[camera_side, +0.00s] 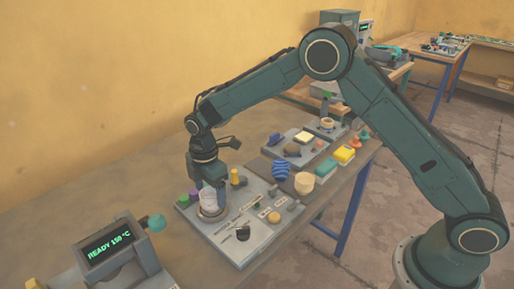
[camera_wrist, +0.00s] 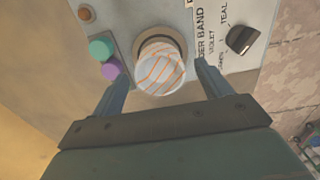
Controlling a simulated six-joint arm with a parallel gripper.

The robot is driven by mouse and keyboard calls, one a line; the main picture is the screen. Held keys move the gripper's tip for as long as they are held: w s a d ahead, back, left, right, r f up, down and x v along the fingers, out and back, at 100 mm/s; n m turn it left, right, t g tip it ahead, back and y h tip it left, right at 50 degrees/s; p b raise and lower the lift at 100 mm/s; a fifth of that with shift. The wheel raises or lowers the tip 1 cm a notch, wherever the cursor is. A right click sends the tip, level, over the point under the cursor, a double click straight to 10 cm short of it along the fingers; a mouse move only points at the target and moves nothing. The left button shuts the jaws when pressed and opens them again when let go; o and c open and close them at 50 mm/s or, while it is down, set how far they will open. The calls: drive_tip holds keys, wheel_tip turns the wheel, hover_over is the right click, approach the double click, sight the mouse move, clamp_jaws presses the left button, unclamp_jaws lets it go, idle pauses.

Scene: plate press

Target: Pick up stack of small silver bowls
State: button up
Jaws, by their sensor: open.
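No stack of small silver bowls can be made out in either view. In the wrist view a rounded pale piece with orange stripes (camera_wrist: 161,69) sits at a dark ring (camera_wrist: 150,34) on a grey panel. It shows as a whitish lump in the side view (camera_side: 209,200), partly hidden by my gripper. My gripper (camera_side: 208,190) points down over this piece. In the wrist view my gripper (camera_wrist: 160,84) is open, with one finger on each side of the striped piece and visible gaps between.
A teal knob (camera_wrist: 101,49) and a violet knob (camera_wrist: 110,69) stand close by the left finger. A black knob (camera_wrist: 242,39) is at the right. A READY display (camera_side: 107,243) stands front left.

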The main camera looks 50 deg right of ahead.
drive_tip(key=shift+f, duration=1.1)
drive_tip(key=c, duration=1.1)
